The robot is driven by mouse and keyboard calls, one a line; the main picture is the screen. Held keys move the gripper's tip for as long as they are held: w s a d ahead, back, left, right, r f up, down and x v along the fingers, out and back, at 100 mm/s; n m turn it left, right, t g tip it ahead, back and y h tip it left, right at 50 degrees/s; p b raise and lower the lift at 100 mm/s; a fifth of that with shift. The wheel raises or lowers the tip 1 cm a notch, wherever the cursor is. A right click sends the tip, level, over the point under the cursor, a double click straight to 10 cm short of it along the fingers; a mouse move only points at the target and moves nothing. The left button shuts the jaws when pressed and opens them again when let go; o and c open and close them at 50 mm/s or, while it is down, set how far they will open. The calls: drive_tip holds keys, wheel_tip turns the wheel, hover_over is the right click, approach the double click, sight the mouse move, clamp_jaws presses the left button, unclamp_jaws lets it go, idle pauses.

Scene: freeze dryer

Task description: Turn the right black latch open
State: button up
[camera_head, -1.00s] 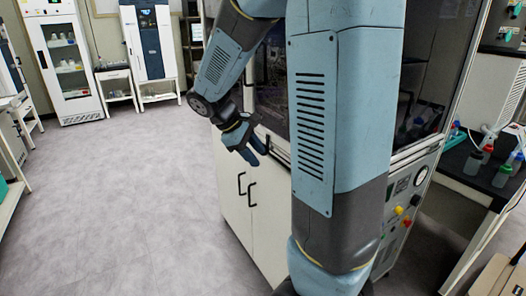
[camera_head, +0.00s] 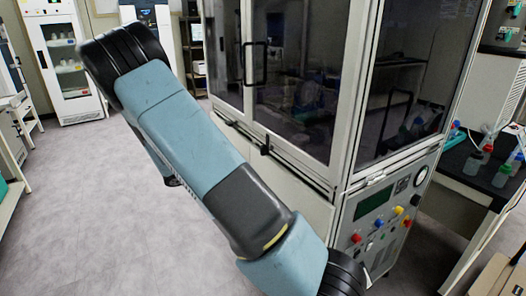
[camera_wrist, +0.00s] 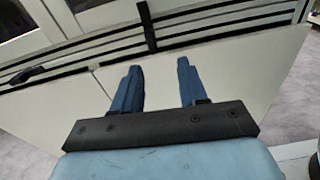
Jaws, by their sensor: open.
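A black latch (camera_head: 265,150) sits on the ledge under the glass doors of the freeze dryer, on the right in the head view. A second small black latch (camera_head: 232,122) is farther left along the ledge. In the wrist view, an upright black latch (camera_wrist: 147,24) stands ahead of my gripper (camera_wrist: 157,75), and another dark piece (camera_wrist: 27,75) lies to the left. I cannot tell for sure which latch is the right one there. My gripper is open and empty, its two blue fingers apart and clear of the latch. My arm hides the gripper in the head view.
The freeze dryer has glass doors (camera_head: 298,85) with a black handle (camera_head: 254,62), and white lower doors (camera_wrist: 215,75). A control panel (camera_head: 378,220) with coloured buttons is at its right. A black bench (camera_head: 470,165) with bottles stands beyond. Floor (camera_head: 80,220) at left is free.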

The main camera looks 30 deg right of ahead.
sight(261, 150)
drive_tip(key=shift+n+t+h, duration=0.3)
drive_tip(key=shift+n+h, duration=0.1)
drive_tip(key=shift+n, duration=0.1)
drive_tip(key=d, duration=0.4)
drive_tip(key=w+d, duration=0.1)
drive_tip(key=d, duration=0.8)
drive_tip(key=shift+w+d+f, duration=0.15)
drive_tip(key=shift+w+f, duration=0.15)
drive_tip(key=shift+f, duration=0.05)
clamp_jaws()
